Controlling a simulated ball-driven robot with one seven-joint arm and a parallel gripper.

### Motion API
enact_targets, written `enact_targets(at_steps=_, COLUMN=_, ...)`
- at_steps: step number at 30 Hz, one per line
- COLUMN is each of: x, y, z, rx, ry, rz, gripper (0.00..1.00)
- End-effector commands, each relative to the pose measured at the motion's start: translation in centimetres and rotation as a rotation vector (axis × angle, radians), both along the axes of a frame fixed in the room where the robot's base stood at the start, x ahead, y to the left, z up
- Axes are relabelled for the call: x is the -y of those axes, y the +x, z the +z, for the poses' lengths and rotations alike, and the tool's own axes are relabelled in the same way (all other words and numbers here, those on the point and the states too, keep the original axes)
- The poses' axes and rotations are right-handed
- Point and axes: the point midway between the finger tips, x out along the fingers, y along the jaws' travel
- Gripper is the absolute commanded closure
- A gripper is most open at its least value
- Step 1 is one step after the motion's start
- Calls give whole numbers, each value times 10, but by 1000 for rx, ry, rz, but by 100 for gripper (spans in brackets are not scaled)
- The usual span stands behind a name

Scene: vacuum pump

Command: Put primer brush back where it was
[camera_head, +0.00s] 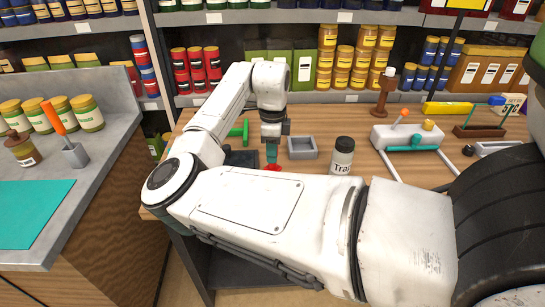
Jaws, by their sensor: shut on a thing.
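My gripper (271,136) points down over the wooden table in the middle of the head view. It is shut on a thin teal piece (272,153), which looks like the handle of the primer brush. A red part (273,168) shows at its lower end, close to the tabletop. My forearm hides what lies just in front, so I cannot tell whether the red part touches the table. A small grey open tray (302,154) sits just right of my gripper and looks empty.
A dark-lidded jar (342,156) stands right of the tray. A white device (407,136) with a teal tube is farther right. A green tool (244,130) lies left of my gripper. A grey holder (75,155) with an orange handle is on the left counter.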

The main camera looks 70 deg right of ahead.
Motion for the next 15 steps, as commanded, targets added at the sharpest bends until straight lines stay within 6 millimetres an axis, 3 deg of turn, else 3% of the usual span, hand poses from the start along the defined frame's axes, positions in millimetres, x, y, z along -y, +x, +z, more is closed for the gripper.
enact_targets(at_steps=6, x=0, y=0, z=-26, rx=-2, ry=1, rz=0, gripper=100)
enact_targets(at_steps=15, x=0, y=0, z=-31, rx=-1, ry=0, rz=0, gripper=100)
